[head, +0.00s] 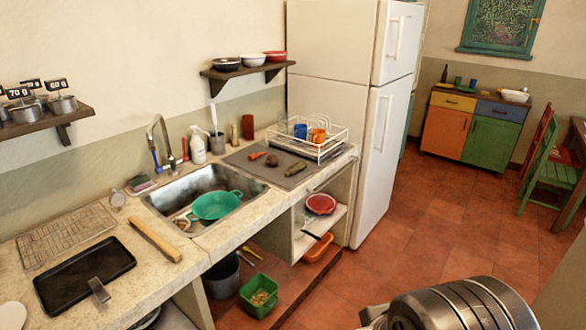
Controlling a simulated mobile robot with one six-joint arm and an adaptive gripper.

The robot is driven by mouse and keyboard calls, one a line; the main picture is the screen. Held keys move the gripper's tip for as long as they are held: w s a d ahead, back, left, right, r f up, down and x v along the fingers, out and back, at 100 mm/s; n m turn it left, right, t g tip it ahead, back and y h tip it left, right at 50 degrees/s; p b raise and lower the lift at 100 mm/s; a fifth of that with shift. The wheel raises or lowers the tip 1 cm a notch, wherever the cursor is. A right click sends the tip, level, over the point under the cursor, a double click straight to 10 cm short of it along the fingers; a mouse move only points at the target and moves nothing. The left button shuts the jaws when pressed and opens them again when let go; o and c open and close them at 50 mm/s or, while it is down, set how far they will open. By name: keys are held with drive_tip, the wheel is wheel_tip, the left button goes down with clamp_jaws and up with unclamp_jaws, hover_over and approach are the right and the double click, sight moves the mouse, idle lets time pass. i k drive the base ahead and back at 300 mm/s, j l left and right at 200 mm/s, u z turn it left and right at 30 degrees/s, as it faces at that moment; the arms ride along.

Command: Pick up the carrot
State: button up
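A small orange, elongated thing that looks like the carrot (258,155) lies on a grey mat (246,165) on the counter, between the sink and the dish rack. A dark reddish-brown piece (272,160) lies just right of it, and a brown-green elongated item (295,169) lies further right on the same mat. They are too small to name surely. A grey metal part of my arm shows at the bottom right, well away from the counter items. My gripper's fingers are not in view.
A white wire dish rack (335,148) with a blue and an orange cup stands right of the mat. A sink (174,207) with a green colander (215,204) is on the left. A wall shelf (243,77) with bowls hangs above. The tiled floor (430,225) in front is open.

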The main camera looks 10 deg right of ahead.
sight(251, 156)
drive_tip(key=i+l+u, duration=0.1)
drive_tip(key=i, duration=0.4)
drive_tip(key=i+l+u, duration=0.15)
drive_tip(key=i, duration=0.35)
drive_tip(key=i+l+u, duration=0.1)
drive_tip(key=i+l, duration=0.2)
drive_tip(key=i, duration=0.2)
drive_tip(key=i+l+u, duration=0.15)
drive_tip(key=i+l, duration=0.15)
drive_tip(key=i, duration=0.2)
drive_tip(key=i+l+u, duration=0.1)
drive_tip(key=i+l, duration=0.2)
drive_tip(key=i, duration=0.15)
